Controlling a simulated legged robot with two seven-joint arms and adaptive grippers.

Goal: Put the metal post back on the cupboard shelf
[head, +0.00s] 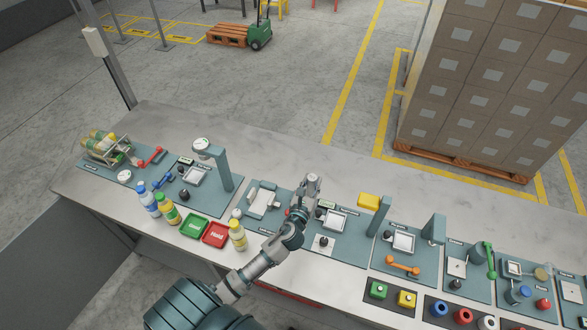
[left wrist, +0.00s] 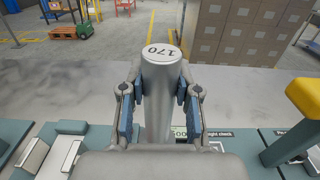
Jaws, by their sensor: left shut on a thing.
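The metal post is a grey cylinder with "170" on its round top. In the left wrist view the metal post (left wrist: 160,75) stands upright between the blue-padded fingers of my left gripper (left wrist: 160,108), which is shut on it. In the head view my left gripper (head: 309,190) is over the middle of the bench, beside a station with a small display. The post's lower end is hidden, so I cannot tell whether it touches the bench. No cupboard shelf can be made out in either view. My right gripper is not in view.
The bench (head: 285,165) carries a row of stations. A grey upright (head: 226,172) stands left of the gripper and a yellow-topped one (head: 370,201) right. A red tray (head: 215,234), green tray (head: 195,225) and several bottles stand front left. The bench's back strip is clear.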

